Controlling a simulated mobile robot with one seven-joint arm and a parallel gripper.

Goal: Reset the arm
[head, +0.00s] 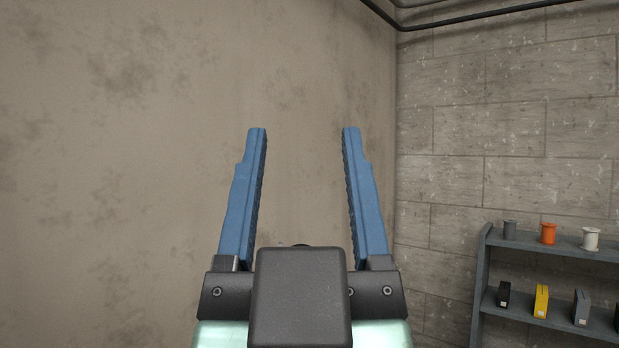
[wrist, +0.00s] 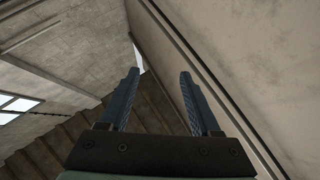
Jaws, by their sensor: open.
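My gripper (head: 304,130) is in the middle of the head view, its two blue fingers pointing up and spread wide apart. Nothing is between the fingers. A dark block on the wrist covers part of the gripper's base. The gripper also shows in the wrist view (wrist: 158,75), open and empty, with walls behind it.
A plain stained wall (head: 120,120) fills the left of the head view. A block wall (head: 510,120) stands at the right. A grey shelf (head: 560,252) there holds an orange spool (head: 548,234), other spools and several upright boxes, including a yellow one (head: 541,301). Dark pipes run along the top right.

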